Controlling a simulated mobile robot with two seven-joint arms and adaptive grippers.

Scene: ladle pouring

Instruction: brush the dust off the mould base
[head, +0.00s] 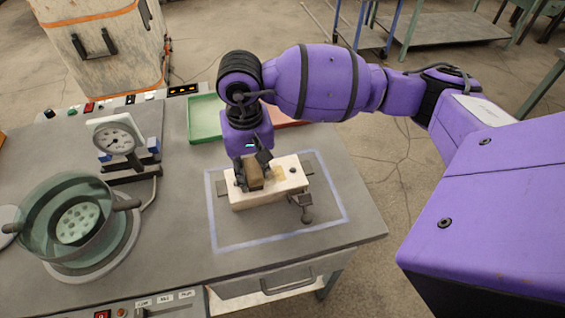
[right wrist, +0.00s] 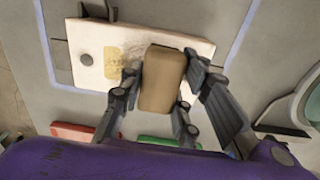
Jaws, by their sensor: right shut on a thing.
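The mould base (head: 280,183) is a pale block on the table inside a blue outlined rectangle. It also shows in the right wrist view (right wrist: 88,47), with a yellowish dusty patch (right wrist: 116,62) on its top. My right gripper (head: 252,176) is shut on a tan block-shaped brush (right wrist: 162,80), held over the mould base beside the patch. I cannot tell whether the brush touches the top. The brush's underside is hidden. A dark clamp handle (head: 305,208) stands at the mould base's front right. My left gripper is not in view.
A dial gauge (head: 115,139) stands on the left, behind a glass-walled pot (head: 78,215) on a round base. A green tray (head: 205,118) and a red tray (head: 288,121) lie behind the mould base. The table in front of the outline is clear.

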